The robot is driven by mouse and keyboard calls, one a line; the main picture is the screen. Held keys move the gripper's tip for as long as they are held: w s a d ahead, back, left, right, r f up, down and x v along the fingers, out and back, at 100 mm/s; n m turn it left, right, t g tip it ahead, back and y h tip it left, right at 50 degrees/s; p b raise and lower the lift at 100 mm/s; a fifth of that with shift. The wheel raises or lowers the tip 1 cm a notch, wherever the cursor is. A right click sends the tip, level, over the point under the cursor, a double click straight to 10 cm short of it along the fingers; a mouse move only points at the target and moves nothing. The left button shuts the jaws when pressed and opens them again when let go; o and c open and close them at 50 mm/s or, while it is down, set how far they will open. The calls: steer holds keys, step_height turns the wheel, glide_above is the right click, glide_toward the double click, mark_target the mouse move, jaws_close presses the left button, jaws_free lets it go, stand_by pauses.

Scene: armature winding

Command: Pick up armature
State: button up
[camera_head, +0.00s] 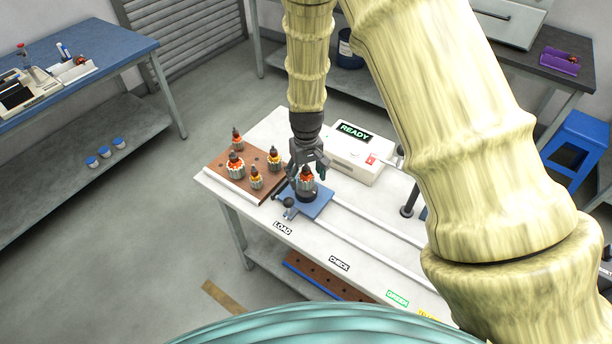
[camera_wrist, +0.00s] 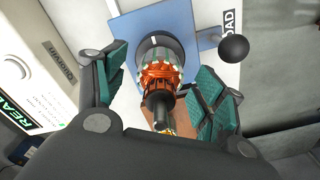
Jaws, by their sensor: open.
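An armature (camera_head: 307,177) with orange-red windings stands in a dark round holder on a blue plate (camera_head: 318,206) by the LOAD label. In the wrist view the armature (camera_wrist: 162,75) lies between the fingers, its shaft pointing toward the camera. My gripper (camera_head: 305,172) is open around it; the wrist view shows the fingers (camera_wrist: 158,88) on both sides, with a gap at the left finger. Whether the right finger touches it I cannot tell. Several more armatures stand on a brown board (camera_head: 219,168) to the left, such as one with orange windings (camera_head: 235,162).
A white box with a READY display (camera_head: 355,133) stands just behind the blue plate. A small black ball knob (camera_wrist: 233,49) sticks out beside the plate. Rails (camera_head: 375,226) run right along the white table (camera_head: 262,215), past the CHECK label.

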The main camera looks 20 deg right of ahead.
steer(key=shift+f, duration=0.95)
steer(key=c, duration=1.4)
steer(key=shift+r, duration=0.2)
steer(key=shift+r+b, duration=0.3)
steer(key=shift+r, duration=0.2)
steer(key=shift+r+b, duration=0.55)
steer(key=shift+r, duration=0.3)
steer(key=s+a+r+b, duration=0.1)
steer(key=s+a+b, duration=0.1)
steer(key=s, duration=0.5)
steer(key=s+a+r+b, duration=0.1)
steer(key=s+a+b, duration=0.2)
steer(key=s, duration=0.4)
steer(key=shift+s+a, duration=0.4)
steer(key=shift+a, duration=0.2)
